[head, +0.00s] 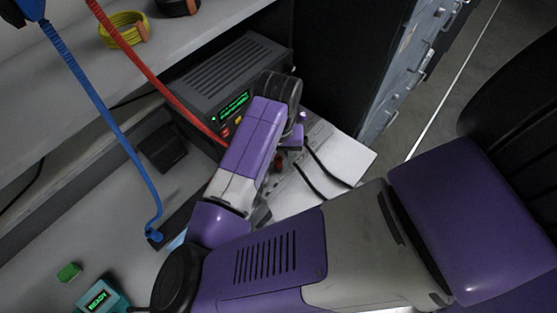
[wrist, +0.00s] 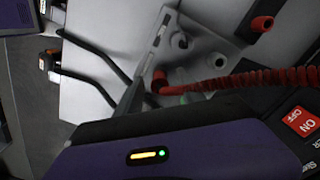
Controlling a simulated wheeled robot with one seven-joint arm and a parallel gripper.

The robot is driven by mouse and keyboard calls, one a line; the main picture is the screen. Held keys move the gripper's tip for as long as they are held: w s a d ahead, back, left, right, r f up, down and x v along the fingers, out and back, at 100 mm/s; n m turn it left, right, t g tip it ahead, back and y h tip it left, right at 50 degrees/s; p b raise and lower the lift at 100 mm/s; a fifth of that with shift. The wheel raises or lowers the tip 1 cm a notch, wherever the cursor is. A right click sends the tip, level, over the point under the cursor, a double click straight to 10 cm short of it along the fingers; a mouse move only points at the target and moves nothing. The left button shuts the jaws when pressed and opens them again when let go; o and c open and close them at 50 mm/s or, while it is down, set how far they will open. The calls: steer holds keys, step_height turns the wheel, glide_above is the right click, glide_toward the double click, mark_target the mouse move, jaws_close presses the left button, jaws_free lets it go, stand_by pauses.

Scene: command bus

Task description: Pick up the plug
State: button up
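A red coiled cable (wrist: 235,80) ends in a red elbow-shaped plug (wrist: 160,82) at a pale grey panel (wrist: 205,42) with round sockets in the wrist view. I cannot tell whether the plug is seated or only lies there. A dark part with a red ringed end (wrist: 262,23) is at the panel's top right. In the head view the red cable (head: 165,90) runs down behind my arm, and a small red piece (head: 278,161) shows beside my gripper (head: 292,143). My gripper is close to the panel; its fingertips are mostly hidden, so its opening is unclear.
A dark console (head: 228,80) with a green display stands behind my arm. Black cables (head: 325,170) cross the white surface (head: 350,158). A blue coiled cable (head: 95,95) hangs at left. A teal READY box (head: 102,297) and green block (head: 69,272) sit at lower left.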

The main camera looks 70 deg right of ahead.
mark_target(279, 157)
jaws_close()
steer(key=shift+r, duration=0.15)
step_height(279, 157, up, 20)
steer(key=shift+p, duration=0.45)
steer(key=shift+f, duration=0.2)
